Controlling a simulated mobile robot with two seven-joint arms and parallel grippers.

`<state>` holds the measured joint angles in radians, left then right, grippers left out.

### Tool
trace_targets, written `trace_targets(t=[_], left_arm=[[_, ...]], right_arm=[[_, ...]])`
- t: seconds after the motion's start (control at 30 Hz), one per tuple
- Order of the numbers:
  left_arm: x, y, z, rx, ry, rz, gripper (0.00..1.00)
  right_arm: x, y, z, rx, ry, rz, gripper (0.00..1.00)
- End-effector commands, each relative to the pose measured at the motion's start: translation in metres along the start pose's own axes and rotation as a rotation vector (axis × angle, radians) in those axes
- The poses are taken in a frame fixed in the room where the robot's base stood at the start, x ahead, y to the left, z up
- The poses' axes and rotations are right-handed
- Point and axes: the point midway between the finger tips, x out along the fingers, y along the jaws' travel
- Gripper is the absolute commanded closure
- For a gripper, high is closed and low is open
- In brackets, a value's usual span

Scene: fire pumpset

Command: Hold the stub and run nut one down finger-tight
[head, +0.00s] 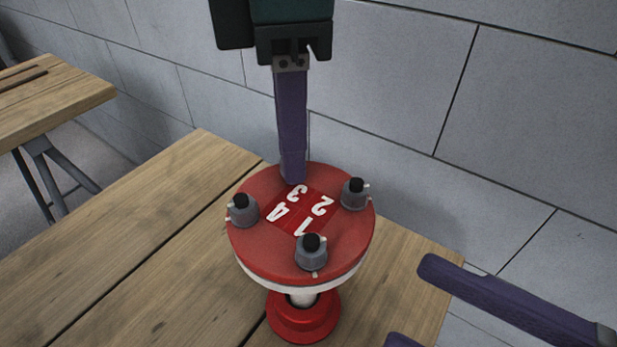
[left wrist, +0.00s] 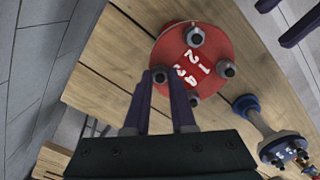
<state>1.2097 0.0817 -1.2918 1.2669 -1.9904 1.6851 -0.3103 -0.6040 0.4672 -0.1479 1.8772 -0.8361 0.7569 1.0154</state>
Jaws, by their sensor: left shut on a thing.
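The stub is a red flange disc (head: 262,262) with a white rim and a red foot, upright on the wooden table. White numerals 1 to 4 mark its top. Nut one (head: 311,254), grey with a black stud tip, sits at the front edge by the 1. Similar nuts sit by the 4 (head: 243,210) and the 2 (head: 355,194). My left gripper (head: 292,172) comes down at the far edge by the 3, its fingers closed around the nut there (left wrist: 160,75). That nut is hidden in the head view. My right gripper (head: 410,300) is open and empty, right of the stub.
The wooden table (head: 130,245) is bare left of the stub. A grey block wall (head: 400,110) stands close behind. Another table (head: 50,95) is at far left. The left wrist view shows a blue-based fitting (left wrist: 247,104) with a bolted flange (left wrist: 283,146).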

Motion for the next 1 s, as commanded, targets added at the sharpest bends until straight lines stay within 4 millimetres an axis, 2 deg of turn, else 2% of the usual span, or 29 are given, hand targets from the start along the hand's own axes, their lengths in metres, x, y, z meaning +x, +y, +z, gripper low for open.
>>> trace_targets(t=[0.2, 0.4, 0.6, 0.83, 1.0], left_arm=[[0.000, 0.000, 0.000, 0.000, -0.001, 0.000, 1.00], [0.000, 0.000, 0.000, 0.000, -0.001, 0.001, 1.00], [0.000, 0.000, 0.000, 0.000, -0.001, 0.001, 1.00], [0.000, 0.000, 0.000, 0.000, -0.001, 0.001, 1.00], [0.000, 0.000, 0.000, 0.000, -0.001, 0.001, 1.00]], right_arm=[[0.049, 0.000, -0.002, -0.003, 0.006, -0.001, 0.46], [0.081, 0.000, -0.002, -0.004, 0.005, -0.002, 0.46], [0.093, -0.001, -0.001, -0.003, 0.003, -0.003, 0.46], [0.094, -0.001, -0.001, -0.003, 0.002, -0.004, 0.46], [0.093, -0.001, -0.001, -0.004, 0.002, -0.004, 0.64]])
